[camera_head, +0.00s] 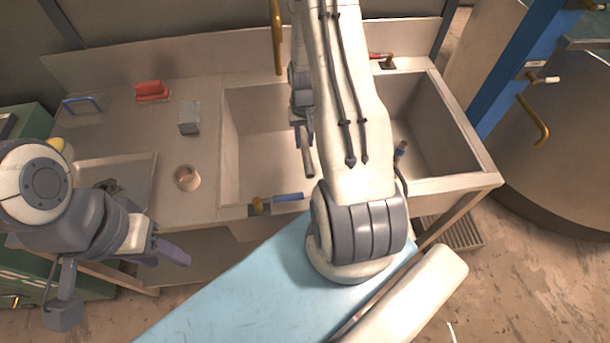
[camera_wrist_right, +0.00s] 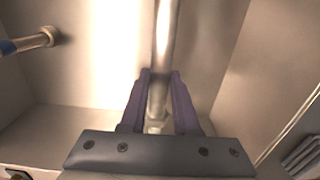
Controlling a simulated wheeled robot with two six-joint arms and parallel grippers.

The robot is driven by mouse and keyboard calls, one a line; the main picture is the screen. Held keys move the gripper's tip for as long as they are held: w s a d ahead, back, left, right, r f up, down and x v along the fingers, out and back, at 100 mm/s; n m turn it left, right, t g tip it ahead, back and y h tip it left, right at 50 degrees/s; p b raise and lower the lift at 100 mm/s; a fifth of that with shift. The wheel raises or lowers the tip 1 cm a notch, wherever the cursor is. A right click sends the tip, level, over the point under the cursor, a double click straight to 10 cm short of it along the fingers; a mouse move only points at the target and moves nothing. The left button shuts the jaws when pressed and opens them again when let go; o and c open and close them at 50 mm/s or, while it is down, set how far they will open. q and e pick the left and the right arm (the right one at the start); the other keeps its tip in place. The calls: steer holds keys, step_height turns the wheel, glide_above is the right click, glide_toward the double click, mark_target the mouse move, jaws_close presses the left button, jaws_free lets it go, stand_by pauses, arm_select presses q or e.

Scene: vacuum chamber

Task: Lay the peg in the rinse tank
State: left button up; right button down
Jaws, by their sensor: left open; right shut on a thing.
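The peg (camera_head: 308,161) is a metallic rod hanging below my right gripper (camera_head: 304,132), over the large grey sink. In the right wrist view the peg (camera_wrist_right: 164,40) runs between the purple fingers of my right gripper (camera_wrist_right: 160,78), which are shut on it. The sink basin (camera_head: 255,135) shows left of my right arm, and a basin wall (camera_head: 455,125) shows to its right. The arm hides the middle, so I cannot tell whether a divider stands there. My left gripper (camera_head: 172,254) is open and empty, in front of the counter at lower left.
A blue-handled fitting (camera_head: 288,197) is on the sink's front rim. A small cup (camera_head: 186,177), a grey block (camera_head: 189,118), a red object (camera_head: 152,91) and a blue handle (camera_head: 82,103) are on the counter. A brass tap (camera_head: 278,38) stands behind the basin.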

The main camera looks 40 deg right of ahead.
steer(key=b, duration=1.4)
glide_above(305, 188)
step_height(305, 188, down, 15)
step_height(305, 188, down, 10)
steer(key=shift+r+p, duration=0.1)
steer(key=shift+p, duration=0.25)
steer(key=shift+f, duration=0.2)
steer(key=c, duration=0.6)
jaws_free()
steer(key=shift+c, duration=0.2)
